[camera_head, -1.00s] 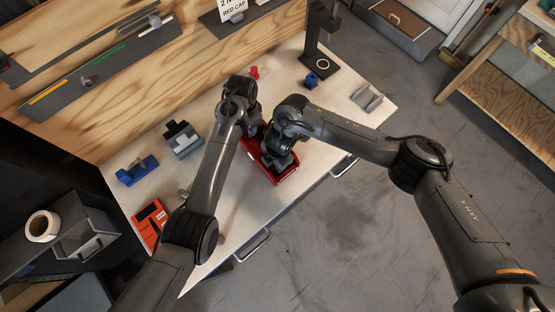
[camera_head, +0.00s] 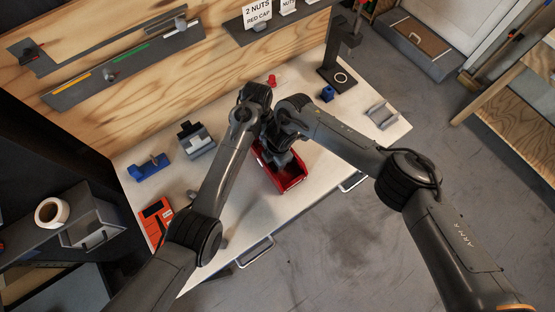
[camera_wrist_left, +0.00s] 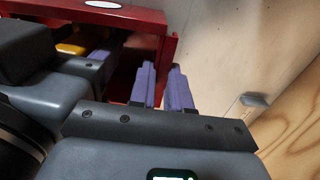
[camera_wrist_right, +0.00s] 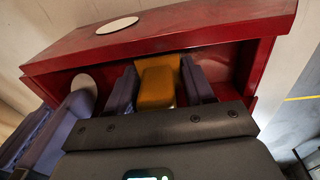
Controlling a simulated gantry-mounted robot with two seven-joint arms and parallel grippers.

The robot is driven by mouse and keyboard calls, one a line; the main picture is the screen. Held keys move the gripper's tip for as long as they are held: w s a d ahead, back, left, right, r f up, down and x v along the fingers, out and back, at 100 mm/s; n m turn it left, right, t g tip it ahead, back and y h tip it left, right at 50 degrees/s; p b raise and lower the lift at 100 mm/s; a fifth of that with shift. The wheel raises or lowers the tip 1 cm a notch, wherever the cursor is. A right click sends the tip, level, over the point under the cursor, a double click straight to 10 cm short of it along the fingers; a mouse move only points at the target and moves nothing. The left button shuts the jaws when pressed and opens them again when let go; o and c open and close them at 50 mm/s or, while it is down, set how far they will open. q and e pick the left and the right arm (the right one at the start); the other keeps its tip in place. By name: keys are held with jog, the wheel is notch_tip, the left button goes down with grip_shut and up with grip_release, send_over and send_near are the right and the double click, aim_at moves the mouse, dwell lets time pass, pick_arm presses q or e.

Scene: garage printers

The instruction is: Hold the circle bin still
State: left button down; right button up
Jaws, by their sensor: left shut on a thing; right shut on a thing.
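The circle bin is the red bin (camera_head: 291,181) on the white workbench, with a white oval label on it. In the left wrist view, my left gripper (camera_wrist_left: 162,88) has its purple fingers either side of the red bin's wall (camera_wrist_left: 160,45) and is shut on it. In the right wrist view, my right gripper (camera_wrist_right: 160,85) is shut on a yellow-orange block (camera_wrist_right: 158,78) at the bin's opening (camera_wrist_right: 165,45). In the head view both grippers are close together at the bin, and the arms hide its back part.
A black stand (camera_head: 340,78), a small blue part (camera_head: 328,93), a grey holder (camera_head: 381,115) and a red part (camera_head: 272,80) sit on the bench. Grey (camera_head: 196,140) and blue (camera_head: 149,167) fixtures and an orange device (camera_head: 156,219) are at left. The bench front is clear.

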jog(key=shift+w+d+r, duration=0.25)
jog(key=shift+w+d, duration=0.55)
jog(key=shift+d, duration=0.2)
jog(key=shift+s+d, duration=0.3)
jog(key=shift+s, duration=0.35)
jog(key=shift+s+d, duration=0.25)
jog(key=shift+s, duration=0.4)
jog(key=shift+s+d+f, duration=0.1)
jog(key=shift+s+d, duration=0.3)
jog(key=shift+s, duration=0.35)
jog(key=shift+s+d, duration=0.35)
jog(key=shift+s, duration=0.35)
notch_tip(320, 180, up, 7)
jog(key=shift+a+f, duration=0.1)
jog(key=shift+f, duration=0.05)
jog(key=shift+h, duration=0.4)
jog(key=shift+s+a+f, duration=0.1)
jog(key=shift+a+f, duration=0.15)
jog(key=shift+f, duration=0.6)
jog(key=shift+s+a+f, duration=0.15)
jog(key=shift+a+f, duration=0.05)
jog(key=shift+f, duration=0.6)
jog(key=shift+s+a+f, duration=0.1)
jog(key=shift+a+f, duration=0.15)
jog(key=shift+f, duration=0.9)
